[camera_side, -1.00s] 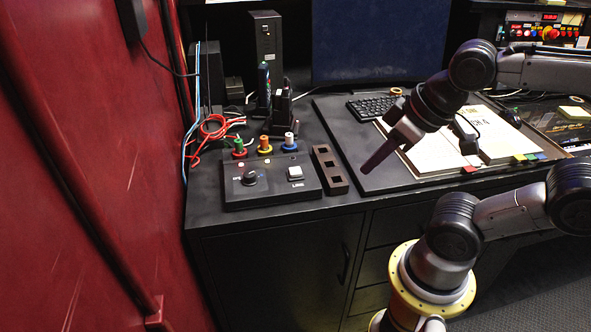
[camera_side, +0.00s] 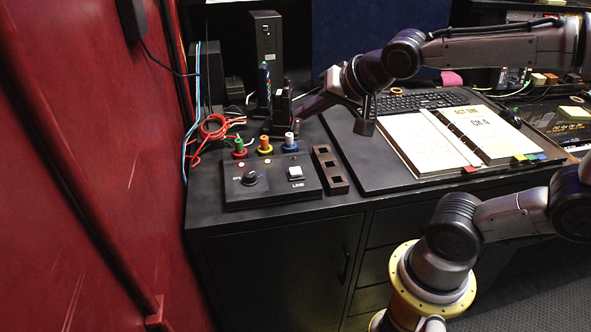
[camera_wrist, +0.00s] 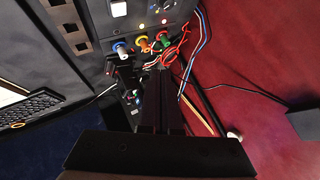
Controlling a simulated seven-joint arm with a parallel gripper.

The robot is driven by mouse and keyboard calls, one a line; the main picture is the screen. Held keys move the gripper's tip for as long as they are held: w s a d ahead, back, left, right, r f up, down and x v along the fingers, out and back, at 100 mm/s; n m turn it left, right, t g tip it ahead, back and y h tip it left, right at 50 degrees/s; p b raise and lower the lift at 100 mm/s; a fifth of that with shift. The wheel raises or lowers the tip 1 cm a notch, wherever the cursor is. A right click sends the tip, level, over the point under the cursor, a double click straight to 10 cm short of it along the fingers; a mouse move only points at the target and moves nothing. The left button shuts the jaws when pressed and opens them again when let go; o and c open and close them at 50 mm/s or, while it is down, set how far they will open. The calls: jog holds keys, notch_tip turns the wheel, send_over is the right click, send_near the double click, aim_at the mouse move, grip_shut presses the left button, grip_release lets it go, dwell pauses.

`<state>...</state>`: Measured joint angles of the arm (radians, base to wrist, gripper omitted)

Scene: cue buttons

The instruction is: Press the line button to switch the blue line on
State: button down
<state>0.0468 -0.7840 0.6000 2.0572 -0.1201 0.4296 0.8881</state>
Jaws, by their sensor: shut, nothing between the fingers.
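The line button (camera_side: 295,172) is a white square key labelled LINE on the right part of a black control box (camera_side: 262,192). My gripper (camera_side: 301,112) is shut and empty, pointing down and left behind the box, above and beyond the coloured plugs. In the wrist view the closed fingers (camera_wrist: 161,72) reach toward the coloured plugs, apart from the button. A dark knob (camera_side: 250,178) sits on the left of the box. No blue line is clearly visible.
A dark slotted block (camera_side: 331,170) lies right of the box. Dark upright devices (camera_side: 265,85) stand behind. An open binder (camera_side: 455,138) lies right.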

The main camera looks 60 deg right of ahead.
jog(key=m, duration=0.1)
send_over(299, 173)
notch_tip(299, 173, down, 4)
jog(key=shift+f+g, duration=0.3)
jog(key=shift+f, duration=0.15)
jog(key=shift+f, duration=0.1)
jog(key=shift+f, duration=4.3)
jog(key=shift+f, duration=0.2)
jog(key=shift+f, duration=0.25)
